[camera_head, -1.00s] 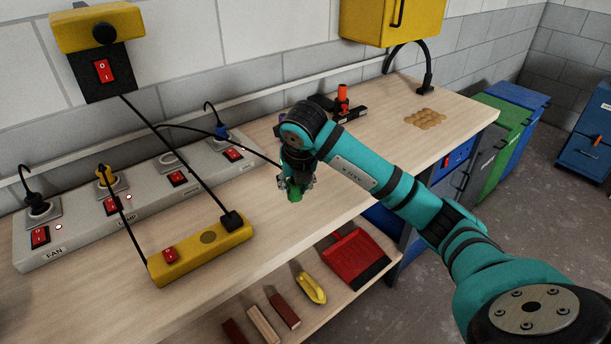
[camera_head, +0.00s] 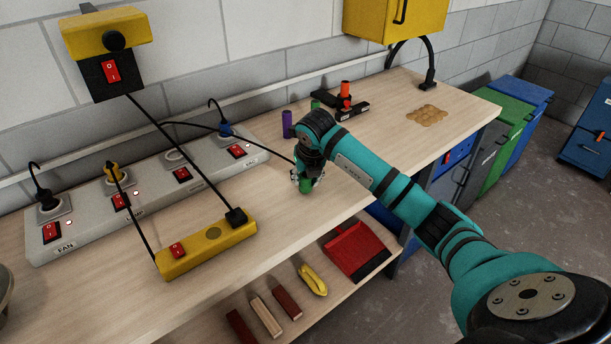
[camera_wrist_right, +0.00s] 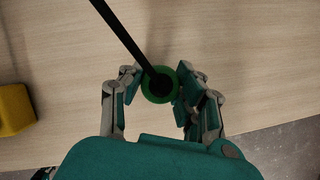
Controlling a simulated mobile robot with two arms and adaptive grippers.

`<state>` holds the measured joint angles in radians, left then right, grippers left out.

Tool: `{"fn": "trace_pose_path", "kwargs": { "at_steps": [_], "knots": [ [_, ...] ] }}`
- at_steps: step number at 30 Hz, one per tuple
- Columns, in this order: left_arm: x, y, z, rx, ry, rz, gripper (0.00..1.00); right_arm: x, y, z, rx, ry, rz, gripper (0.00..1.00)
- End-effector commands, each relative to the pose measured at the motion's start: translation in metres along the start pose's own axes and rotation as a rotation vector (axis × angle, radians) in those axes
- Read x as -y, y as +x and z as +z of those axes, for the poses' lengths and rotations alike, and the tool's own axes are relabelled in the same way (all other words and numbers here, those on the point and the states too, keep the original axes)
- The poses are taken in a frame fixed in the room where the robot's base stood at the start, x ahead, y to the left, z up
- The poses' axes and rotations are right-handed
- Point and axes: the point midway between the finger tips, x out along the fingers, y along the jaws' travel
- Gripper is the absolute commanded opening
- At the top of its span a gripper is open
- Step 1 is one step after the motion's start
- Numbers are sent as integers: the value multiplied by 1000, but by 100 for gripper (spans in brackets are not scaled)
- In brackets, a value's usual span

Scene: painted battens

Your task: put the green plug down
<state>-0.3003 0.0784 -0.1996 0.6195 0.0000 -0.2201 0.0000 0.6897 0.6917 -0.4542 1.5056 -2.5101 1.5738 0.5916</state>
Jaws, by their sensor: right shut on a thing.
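The green plug (camera_head: 305,187) is held at the end of my right arm, above the front part of the wooden bench (camera_head: 290,225). My right gripper (camera_head: 306,179) is shut on it from both sides. In the right wrist view the plug shows from above as a green ring (camera_wrist_right: 147,93) between the fingers (camera_wrist_right: 158,86), with a black cord rising from its middle. Whether its lower end touches the bench cannot be told. My left gripper is not in view.
A grey socket strip (camera_head: 150,198) lies at the left, with a yellow strip (camera_head: 208,247) before it. A purple cylinder (camera_head: 287,124) and an orange-topped black fixture (camera_head: 346,100) stand behind my gripper. Bench around the plug is bare. A shelf below holds a red dustpan (camera_head: 355,250).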

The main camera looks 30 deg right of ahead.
Motion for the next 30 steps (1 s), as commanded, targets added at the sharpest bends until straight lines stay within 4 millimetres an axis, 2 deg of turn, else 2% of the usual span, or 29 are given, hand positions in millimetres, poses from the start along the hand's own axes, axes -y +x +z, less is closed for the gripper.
{"fn": "trace_pose_path", "kwargs": {
  "at_steps": [11,12,17,26,30],
  "knots": [
    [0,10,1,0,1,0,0,0,11,-4,1,1,1,0],
    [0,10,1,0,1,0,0,0,11,-4,0,1,1,32],
    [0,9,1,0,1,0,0,0,10,-4,0,1,1,53],
    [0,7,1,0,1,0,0,0,8,-4,0,0,1,55],
    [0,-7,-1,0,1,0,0,0,-7,3,0,0,1,55]
  ]
}}
